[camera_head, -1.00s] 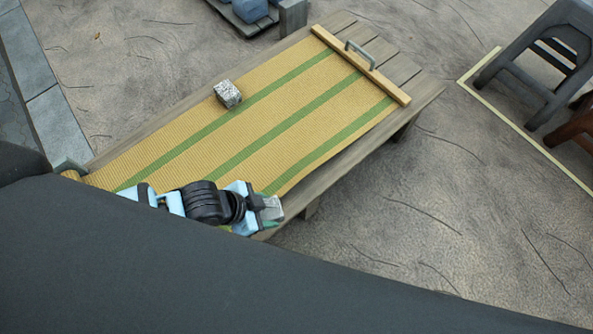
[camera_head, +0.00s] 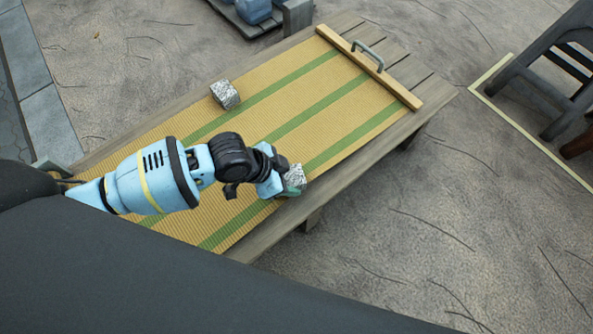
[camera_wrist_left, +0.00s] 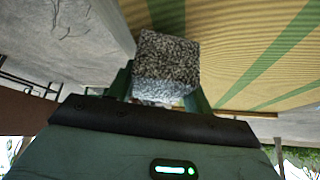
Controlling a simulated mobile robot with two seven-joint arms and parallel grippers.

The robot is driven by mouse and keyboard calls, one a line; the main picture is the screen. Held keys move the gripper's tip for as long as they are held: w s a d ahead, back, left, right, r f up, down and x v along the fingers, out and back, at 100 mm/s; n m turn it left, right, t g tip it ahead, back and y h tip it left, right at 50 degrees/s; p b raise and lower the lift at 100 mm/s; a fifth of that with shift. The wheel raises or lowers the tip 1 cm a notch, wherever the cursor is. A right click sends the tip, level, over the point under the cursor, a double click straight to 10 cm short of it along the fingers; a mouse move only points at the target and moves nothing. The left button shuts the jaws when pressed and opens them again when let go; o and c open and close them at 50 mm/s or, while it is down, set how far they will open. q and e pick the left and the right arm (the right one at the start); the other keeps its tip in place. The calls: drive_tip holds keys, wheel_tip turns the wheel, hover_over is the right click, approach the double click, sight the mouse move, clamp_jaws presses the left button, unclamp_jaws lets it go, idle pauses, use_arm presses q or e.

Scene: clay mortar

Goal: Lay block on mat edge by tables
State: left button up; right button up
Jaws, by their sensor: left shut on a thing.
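A speckled grey stone block (camera_head: 295,177) is held in my left gripper (camera_head: 288,182), which is shut on it over the right long edge of the mat. The held block (camera_wrist_left: 167,66) also shows in the left wrist view, between the green fingers. The yellow woven mat (camera_head: 300,110) with green stripes lies along a wooden table (camera_head: 350,150). A second speckled block (camera_head: 225,94) rests on the mat's left long edge. Whether the held block touches the mat, I cannot tell. My right gripper is not in view.
A wooden bar with a metal handle (camera_head: 368,56) lies across the mat's far end. A dark chair (camera_head: 545,75) stands on the right. A low platform with a blue item (camera_head: 253,10) is at the top. The middle of the mat is bare.

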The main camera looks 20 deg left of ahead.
sight(296, 166)
use_arm(q)
drive_tip(key=w, duration=0.2)
drive_tip(key=shift+w+d+f+b, duration=0.2)
drive_tip(key=shift+w+b, duration=0.1)
drive_tip(key=shift+b, duration=0.1)
drive_tip(key=shift+w, duration=0.2)
drive_tip(key=shift+r, duration=0.1)
drive_tip(key=shift+w+d+f+b, duration=0.15)
drive_tip(key=shift+w+f+b, duration=0.1)
drive_tip(key=shift+w+b, duration=0.2)
wheel_tip(296, 166, down, 3)
drive_tip(key=shift+r+b, duration=0.15)
drive_tip(key=shift+b, duration=0.6)
drive_tip(key=shift+f, duration=0.25)
drive_tip(key=shift+r, duration=0.1)
